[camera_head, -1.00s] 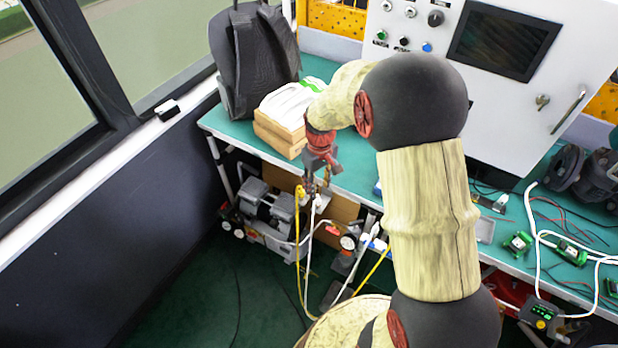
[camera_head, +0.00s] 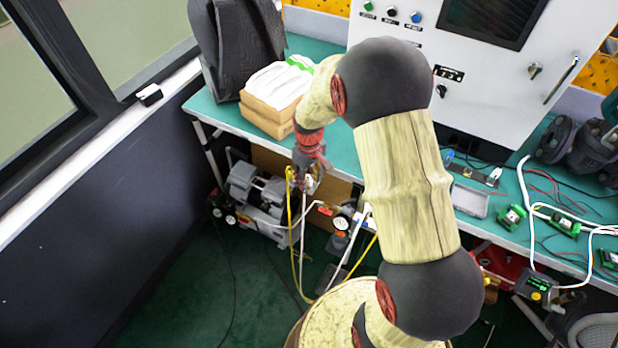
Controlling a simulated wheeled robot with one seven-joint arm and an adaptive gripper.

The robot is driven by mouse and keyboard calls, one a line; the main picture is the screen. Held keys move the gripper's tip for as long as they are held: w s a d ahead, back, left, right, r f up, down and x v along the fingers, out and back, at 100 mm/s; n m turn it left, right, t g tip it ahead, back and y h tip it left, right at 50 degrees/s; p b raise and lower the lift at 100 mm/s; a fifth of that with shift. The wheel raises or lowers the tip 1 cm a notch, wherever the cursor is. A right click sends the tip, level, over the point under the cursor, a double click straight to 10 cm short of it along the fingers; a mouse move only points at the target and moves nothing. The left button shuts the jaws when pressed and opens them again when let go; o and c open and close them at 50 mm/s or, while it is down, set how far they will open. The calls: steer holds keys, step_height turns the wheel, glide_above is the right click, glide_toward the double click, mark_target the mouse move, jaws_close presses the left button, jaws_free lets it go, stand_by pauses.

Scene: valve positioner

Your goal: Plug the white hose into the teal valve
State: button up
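The white hose (camera_head: 302,240) hangs down in front of the bench, its white upper end at my gripper's fingers. My gripper (camera_head: 306,184) points down just off the bench's front edge. Its fingers are small and overlap the hose end, so I cannot tell whether they are shut on it. A yellow hose (camera_head: 292,225) hangs close on the left of the white one. I cannot make out a teal valve for certain; small green and black devices (camera_head: 512,217) lie on the bench at right.
A compressor (camera_head: 255,195) stands below. A white cable (camera_head: 523,190) crosses the bench at right. A dark wall (camera_head: 110,215) closes the left side.

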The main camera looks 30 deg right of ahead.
steer(key=shift+c, duration=0.4)
steer(key=c, duration=0.8)
jaws_close()
